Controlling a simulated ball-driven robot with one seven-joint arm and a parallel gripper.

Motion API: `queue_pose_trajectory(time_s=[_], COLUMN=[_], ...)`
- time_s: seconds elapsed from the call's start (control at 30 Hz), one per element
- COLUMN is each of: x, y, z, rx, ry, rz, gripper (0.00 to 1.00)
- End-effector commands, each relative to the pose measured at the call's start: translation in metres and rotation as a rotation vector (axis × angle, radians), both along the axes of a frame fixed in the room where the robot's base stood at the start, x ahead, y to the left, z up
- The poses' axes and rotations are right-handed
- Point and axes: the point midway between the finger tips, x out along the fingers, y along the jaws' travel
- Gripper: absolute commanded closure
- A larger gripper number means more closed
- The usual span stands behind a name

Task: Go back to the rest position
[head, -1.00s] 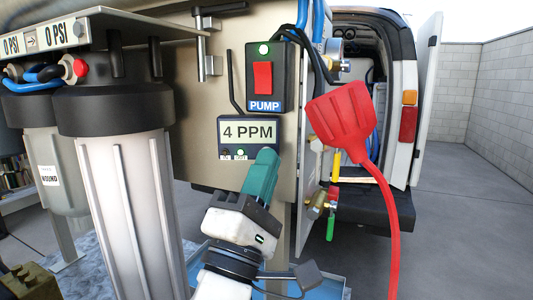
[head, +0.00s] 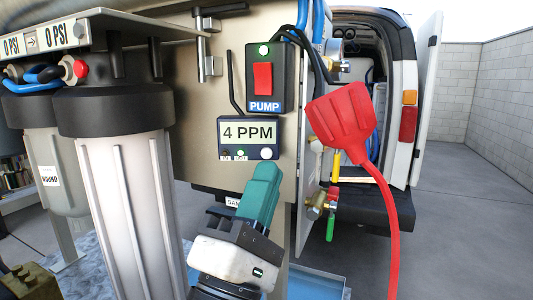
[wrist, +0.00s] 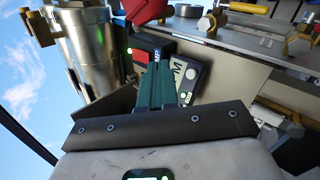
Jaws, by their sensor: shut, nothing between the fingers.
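My gripper (head: 264,175) has teal fingers that are shut and empty. In the head view it stands in front of the panel, just below the 4 PPM meter (head: 249,131), and hides a label under it. The wrist view shows the shut fingers (wrist: 156,70) from behind, with the meter (wrist: 184,78) beyond them. Whether the fingertips touch the panel is hard to tell, but a gap seems to show below the meter.
A pump box (head: 265,77) with a red switch is above the meter. A large red plug (head: 341,118) with a cable hangs to the right. Filter housings (head: 125,200) stand close on the left. A van (head: 375,120) is behind, with open floor (head: 470,220) to the right.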

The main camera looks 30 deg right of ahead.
Motion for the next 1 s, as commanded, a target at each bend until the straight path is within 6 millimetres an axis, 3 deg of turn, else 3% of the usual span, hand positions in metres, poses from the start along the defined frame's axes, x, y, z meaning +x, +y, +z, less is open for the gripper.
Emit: queue_pose_trajectory(time_s=[0.8, 0.87, 0.97, 1.0], x=[0.001, 0.003, 0.010, 0.013], y=[-0.001, -0.009, -0.036, -0.049], z=[-0.001, -0.011, -0.044, -0.063], rx=[0.003, 0.044, 0.180, 0.256], ry=[0.002, 0.014, 0.052, 0.070], rz=[0.002, 0.020, 0.070, 0.095], gripper=[1.00, 1.00, 1.00, 1.00])
